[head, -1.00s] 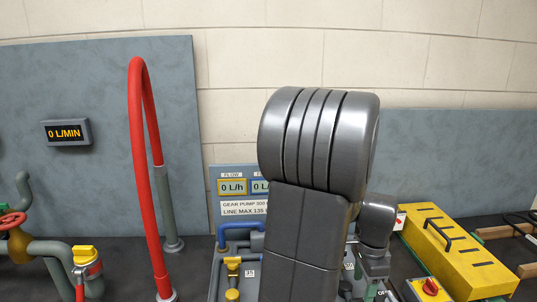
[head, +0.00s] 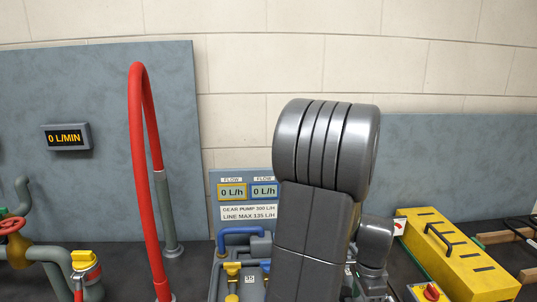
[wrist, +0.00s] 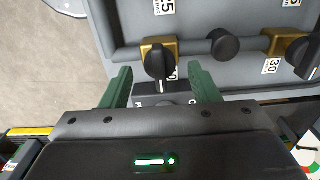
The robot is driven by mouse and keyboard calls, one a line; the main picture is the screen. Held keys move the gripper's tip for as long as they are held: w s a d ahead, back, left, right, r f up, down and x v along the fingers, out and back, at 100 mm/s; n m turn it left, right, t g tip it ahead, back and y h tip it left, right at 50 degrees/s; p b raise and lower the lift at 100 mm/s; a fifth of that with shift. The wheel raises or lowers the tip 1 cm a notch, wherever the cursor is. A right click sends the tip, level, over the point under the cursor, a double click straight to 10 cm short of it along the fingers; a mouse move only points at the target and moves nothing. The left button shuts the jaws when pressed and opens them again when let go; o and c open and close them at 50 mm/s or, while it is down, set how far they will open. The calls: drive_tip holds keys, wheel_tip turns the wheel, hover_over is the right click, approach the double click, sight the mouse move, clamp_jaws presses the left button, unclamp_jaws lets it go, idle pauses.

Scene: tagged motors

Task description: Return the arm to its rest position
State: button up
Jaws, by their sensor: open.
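My arm stands raised in the middle of the head view, its grey links hiding part of the bench behind. My gripper (wrist: 160,90) shows in the wrist view with two green fingers spread apart and nothing between them that I can see held. Beyond the fingers is a grey panel (wrist: 200,18) with black knobs. One black knob (wrist: 158,62) on a brass-coloured base lies in line with the gap between the fingers. I cannot tell how far it is from them. The fingertips are hidden in the head view.
A red hose (head: 139,150) arches up at left. Two flow displays (head: 248,191) read 0 L/h on a sign behind my arm. Pipes with a yellow-handled valve (head: 84,259) stand at lower left.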

wheel_tip(320, 180, down, 2)
drive_tip(key=shift+r+n, duration=0.1)
drive_tip(key=shift+n, duration=0.2)
drive_tip(key=shift+r+n, duration=0.1)
drive_tip(key=shift+n, duration=0.7)
drive_tip(key=n+p, duration=0.1)
drive_tip(key=n, duration=0.5)
drive_tip(key=shift+n, duration=0.4)
drive_tip(key=n+p, duration=0.1)
drive_tip(key=n, duration=0.3)
drive_tip(key=shift+n, duration=0.3)
drive_tip(key=n+p, duration=0.1)
drive_tip(key=n, duration=0.3)
